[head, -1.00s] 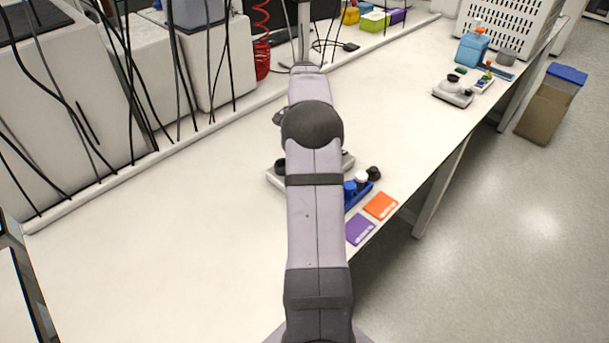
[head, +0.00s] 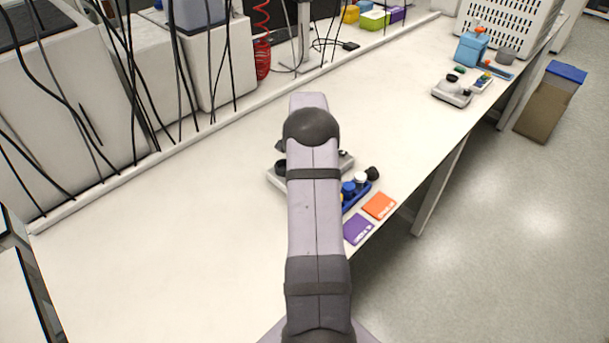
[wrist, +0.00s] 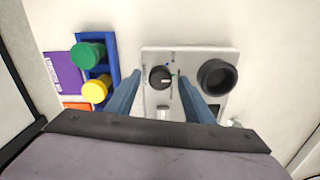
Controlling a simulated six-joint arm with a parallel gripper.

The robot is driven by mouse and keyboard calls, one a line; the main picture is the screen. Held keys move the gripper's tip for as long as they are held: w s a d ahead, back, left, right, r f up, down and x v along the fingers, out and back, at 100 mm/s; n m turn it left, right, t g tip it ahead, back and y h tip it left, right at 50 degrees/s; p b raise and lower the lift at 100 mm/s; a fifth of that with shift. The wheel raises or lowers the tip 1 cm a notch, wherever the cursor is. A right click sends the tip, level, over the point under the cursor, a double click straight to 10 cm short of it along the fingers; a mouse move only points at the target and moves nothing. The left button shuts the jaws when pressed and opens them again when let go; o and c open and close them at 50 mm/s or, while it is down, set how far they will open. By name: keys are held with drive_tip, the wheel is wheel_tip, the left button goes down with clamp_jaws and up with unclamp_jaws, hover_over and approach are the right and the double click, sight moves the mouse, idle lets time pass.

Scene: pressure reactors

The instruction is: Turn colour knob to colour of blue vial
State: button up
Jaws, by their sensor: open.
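The black colour knob (wrist: 160,77) with a white pointer mark is on the pale reactor box (wrist: 190,57) in the wrist view; small coloured marks show beside it. My gripper (wrist: 160,80) is open, its two blue fingers on either side of the knob in the picture. I cannot tell whether they touch it. In the head view my arm covers most of the reactor box (head: 276,180) and the gripper is hidden. A blue-capped vial (head: 348,188) stands in the blue rack (head: 357,200) to the right of the arm.
The box has a wide black round port (wrist: 217,77). Green-capped (wrist: 88,55) and yellow-capped (wrist: 96,90) vials sit in the rack. Purple (head: 358,229) and orange (head: 379,206) cards lie near the bench edge. A second reactor box (head: 451,93) stands farther back. The left bench is clear.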

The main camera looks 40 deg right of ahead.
drive_tip(key=c, duration=1)
drive_tip(key=shift+c, duration=0.2)
drive_tip(key=shift+n, duration=0.4)
drive_tip(key=n+b, duration=0.1)
drive_tip(key=n, duration=1)
drive_tip(key=shift+w+r, duration=0.1)
drive_tip(key=shift+w, duration=0.05)
drive_tip(key=o, duration=1)
drive_tip(key=shift+o, duration=0.2)
